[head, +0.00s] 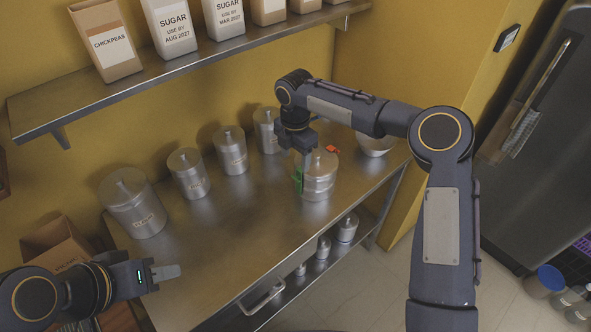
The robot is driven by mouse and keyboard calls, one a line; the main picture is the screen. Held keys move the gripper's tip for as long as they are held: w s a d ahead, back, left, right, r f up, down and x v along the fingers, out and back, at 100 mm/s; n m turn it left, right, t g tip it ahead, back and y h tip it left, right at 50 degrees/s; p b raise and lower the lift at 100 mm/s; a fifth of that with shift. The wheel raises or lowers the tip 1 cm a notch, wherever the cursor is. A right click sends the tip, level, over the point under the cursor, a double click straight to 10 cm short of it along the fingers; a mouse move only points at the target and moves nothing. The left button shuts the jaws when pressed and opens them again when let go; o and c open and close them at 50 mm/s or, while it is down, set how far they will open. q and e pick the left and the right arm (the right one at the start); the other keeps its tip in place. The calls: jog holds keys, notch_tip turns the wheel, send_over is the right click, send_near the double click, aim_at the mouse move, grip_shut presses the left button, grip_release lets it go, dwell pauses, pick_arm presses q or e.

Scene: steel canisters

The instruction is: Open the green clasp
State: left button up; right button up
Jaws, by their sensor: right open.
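The green clasp (298,183) is on the left side of a steel canister (318,187) on the steel table. An orange-red clasp (332,149) shows at the canister's far right side. My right gripper (303,163) is open and points down at the canister's left side, just above the green clasp. It hides part of the lid, and I cannot tell whether it touches the clasp. The clasp's exact position is too small to read. My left gripper (168,272) is at the lower left, over the table's front-left area, away from the canister; its fingers overlap, so their opening is unclear.
Several other lidded canisters stand along the wall, the largest (133,205) at left. A bowl (376,145) is right of the clasped canister. A wall shelf (110,88) holds several boxes above. Smaller canisters (347,228) stand on the lower shelf. The table's middle is clear.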

aim_at(295, 178)
notch_tip(295, 178, down, 6)
jog(key=shift+f+p, duration=0.25)
jog(key=shift+p, duration=0.35)
jog(key=shift+s, duration=0.1)
grip_shut()
